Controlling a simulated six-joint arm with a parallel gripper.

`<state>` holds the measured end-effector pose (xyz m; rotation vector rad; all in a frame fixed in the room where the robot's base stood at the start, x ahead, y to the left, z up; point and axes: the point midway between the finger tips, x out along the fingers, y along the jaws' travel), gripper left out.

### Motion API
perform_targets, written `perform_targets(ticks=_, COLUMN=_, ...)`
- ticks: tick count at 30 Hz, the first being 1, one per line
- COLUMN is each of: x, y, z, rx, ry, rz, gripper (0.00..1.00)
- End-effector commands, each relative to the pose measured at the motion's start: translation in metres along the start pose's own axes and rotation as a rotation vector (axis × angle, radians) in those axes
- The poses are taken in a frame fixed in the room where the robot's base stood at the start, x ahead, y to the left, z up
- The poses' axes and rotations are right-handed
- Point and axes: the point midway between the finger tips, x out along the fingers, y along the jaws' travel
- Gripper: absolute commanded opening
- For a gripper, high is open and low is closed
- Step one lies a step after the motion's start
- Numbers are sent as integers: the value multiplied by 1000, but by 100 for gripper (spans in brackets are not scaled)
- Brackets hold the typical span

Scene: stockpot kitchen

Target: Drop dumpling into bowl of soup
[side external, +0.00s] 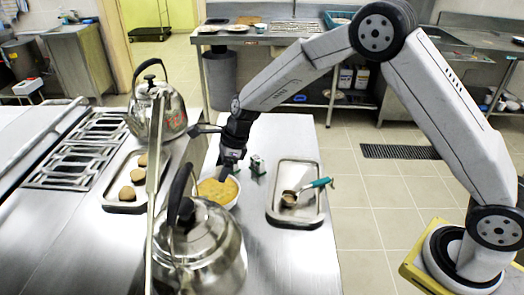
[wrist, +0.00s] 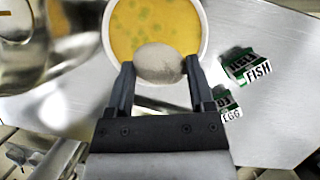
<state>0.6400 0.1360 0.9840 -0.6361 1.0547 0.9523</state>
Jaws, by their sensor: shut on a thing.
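My gripper (wrist: 160,70) is shut on a pale, round dumpling (wrist: 159,62), with one finger on each side. In the wrist view the dumpling overlaps the near part of the white bowl (wrist: 203,32) of yellow soup (wrist: 140,22) with green bits. In the side external view my gripper (side external: 226,174) points down over the bowl (side external: 237,198), and the soup (side external: 214,191) shows beside it. The held dumpling is not clear there, and I cannot tell its exact height above the soup.
Three dumplings (side external: 138,175) lie on a tray (side external: 109,203) at left. A steel kettle (side external: 205,255) stands close in front of the bowl; another kettle (side external: 168,115) stands behind. FISH (wrist: 247,66) and EGG (wrist: 228,104) boxes sit near the bowl. A tray (side external: 309,217) holds a teal-handled scoop (side external: 290,199).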

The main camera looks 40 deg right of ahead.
Motion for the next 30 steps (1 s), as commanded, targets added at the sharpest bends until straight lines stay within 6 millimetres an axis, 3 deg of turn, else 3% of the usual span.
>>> perform_targets(ticks=12, x=31, y=0, z=-13, rx=0, ry=0, rz=1, gripper=12)
perform_targets(ticks=25, x=36, y=0, z=-15, rx=0, ry=0, rz=0, gripper=12)
perform_targets(ticks=26, x=36, y=0, z=-15, rx=0, ry=0, rz=0, gripper=75)
perform_targets(ticks=28, x=36, y=0, z=-15, rx=0, ry=0, rz=0, gripper=97)
perform_targets(ticks=30, x=36, y=0, z=-15, rx=0, ry=0, rz=0, gripper=100)
